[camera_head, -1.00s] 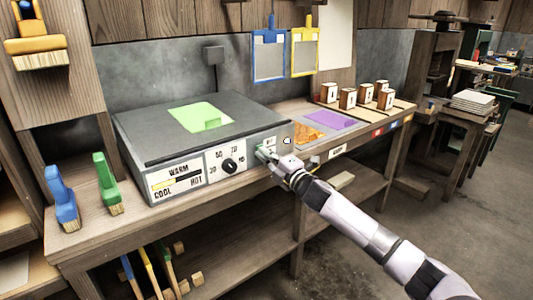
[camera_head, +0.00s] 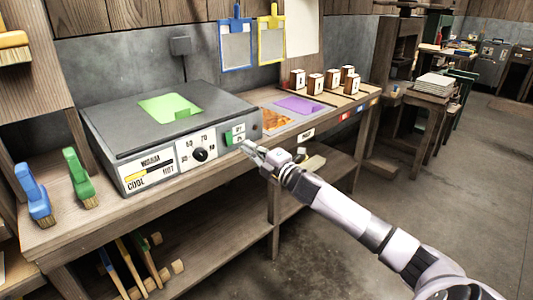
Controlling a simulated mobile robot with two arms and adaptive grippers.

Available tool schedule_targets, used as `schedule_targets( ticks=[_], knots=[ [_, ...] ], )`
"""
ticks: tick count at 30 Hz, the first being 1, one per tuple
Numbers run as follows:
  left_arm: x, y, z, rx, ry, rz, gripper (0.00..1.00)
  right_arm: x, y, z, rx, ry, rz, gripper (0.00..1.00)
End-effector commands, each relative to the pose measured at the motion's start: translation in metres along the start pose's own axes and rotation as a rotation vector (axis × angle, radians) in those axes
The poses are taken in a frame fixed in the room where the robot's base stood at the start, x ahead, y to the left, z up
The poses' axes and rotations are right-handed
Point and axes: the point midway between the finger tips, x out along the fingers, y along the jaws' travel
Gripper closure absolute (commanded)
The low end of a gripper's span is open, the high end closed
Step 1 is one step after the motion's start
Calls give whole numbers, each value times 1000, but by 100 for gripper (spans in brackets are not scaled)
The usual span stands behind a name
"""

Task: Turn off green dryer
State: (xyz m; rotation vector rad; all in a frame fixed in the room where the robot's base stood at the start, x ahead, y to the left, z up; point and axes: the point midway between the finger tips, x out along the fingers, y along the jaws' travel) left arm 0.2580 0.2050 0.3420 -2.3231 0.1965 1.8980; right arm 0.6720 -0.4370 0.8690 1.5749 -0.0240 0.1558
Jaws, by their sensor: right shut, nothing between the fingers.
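The dryer (camera_head: 110,140) is a dark grey box with a pale front panel, standing on the wooden bench. A green sheet (camera_head: 157,104) lies on its top. The panel has a WARM/COOL/HOT gauge (camera_head: 152,171), a black dial (camera_head: 200,154) and a green switch (camera_head: 228,139) at its right end. The green part sits beside the lower of two small labels, which are too small to read surely. My right gripper (camera_head: 246,147) is shut and empty, just right of and below the switch, apparently apart from it. My left gripper is not in view.
Blue (camera_head: 34,190) and green (camera_head: 78,173) brushes stand left of the dryer. An orange sheet (camera_head: 274,121) and purple sheet (camera_head: 297,105) lie to its right, before several numbered blocks (camera_head: 316,84). Blue (camera_head: 236,46) and yellow (camera_head: 271,40) frames hang behind. Floor at right is open.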

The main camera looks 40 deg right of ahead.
Motion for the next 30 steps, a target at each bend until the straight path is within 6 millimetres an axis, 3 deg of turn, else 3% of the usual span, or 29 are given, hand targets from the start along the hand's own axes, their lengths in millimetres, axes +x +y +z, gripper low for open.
schedule_targets(
  ticks=[6, 12, 30],
  knots=[
    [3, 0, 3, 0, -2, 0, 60, -34, 8, -1, -1, 2, -2, 100],
    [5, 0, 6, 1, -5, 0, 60, -53, 13, 0, -1, 1, -1, 100],
    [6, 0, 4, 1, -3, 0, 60, -59, 15, 0, -1, 1, 1, 100]
  ],
)
